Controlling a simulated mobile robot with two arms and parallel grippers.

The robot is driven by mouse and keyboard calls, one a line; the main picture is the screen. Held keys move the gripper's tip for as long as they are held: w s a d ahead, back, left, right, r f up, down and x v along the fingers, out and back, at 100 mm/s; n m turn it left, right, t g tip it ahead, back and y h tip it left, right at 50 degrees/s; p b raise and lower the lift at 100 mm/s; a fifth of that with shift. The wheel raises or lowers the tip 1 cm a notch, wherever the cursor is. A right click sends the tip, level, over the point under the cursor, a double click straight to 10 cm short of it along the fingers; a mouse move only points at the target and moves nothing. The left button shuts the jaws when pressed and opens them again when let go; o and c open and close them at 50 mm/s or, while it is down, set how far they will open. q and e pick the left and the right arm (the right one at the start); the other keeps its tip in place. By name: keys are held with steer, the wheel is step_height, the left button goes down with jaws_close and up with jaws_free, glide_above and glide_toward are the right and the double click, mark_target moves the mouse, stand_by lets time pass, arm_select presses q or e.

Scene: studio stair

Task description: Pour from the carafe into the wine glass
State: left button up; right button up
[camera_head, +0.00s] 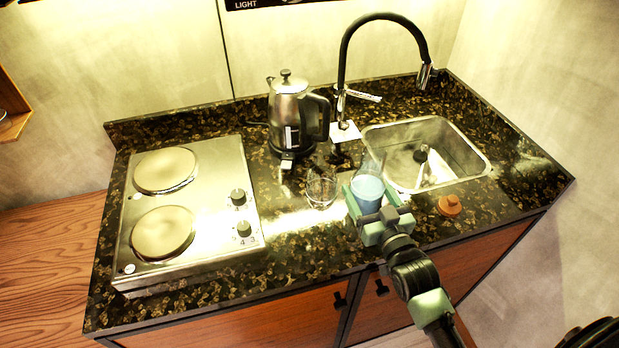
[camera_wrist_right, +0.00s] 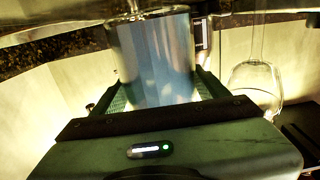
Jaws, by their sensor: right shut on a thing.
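The carafe (camera_head: 369,188) is clear with pale blue liquid in its lower part. My right gripper (camera_head: 367,193) is shut on it and holds it about upright near the counter's front edge, left of the sink. In the right wrist view the carafe (camera_wrist_right: 153,60) sits between the fingers. I cannot tell whether its base touches the counter. The wine glass (camera_head: 321,188) is clear, looks empty and stands on the counter just left of the carafe, apart from it. It also shows at the right of the right wrist view (camera_wrist_right: 254,88). My left gripper is not in view.
A steel kettle (camera_head: 289,112) stands behind the wine glass. A two-plate hob (camera_head: 201,196) is to the left. The sink (camera_head: 475,157) with a tall black tap (camera_head: 346,50) is behind and right of the carafe. A small orange-brown object (camera_head: 450,205) lies on the counter in front of the sink.

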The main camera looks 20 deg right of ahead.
steer(key=shift+w+r, duration=0.1)
steer(key=shift+r, duration=0.1)
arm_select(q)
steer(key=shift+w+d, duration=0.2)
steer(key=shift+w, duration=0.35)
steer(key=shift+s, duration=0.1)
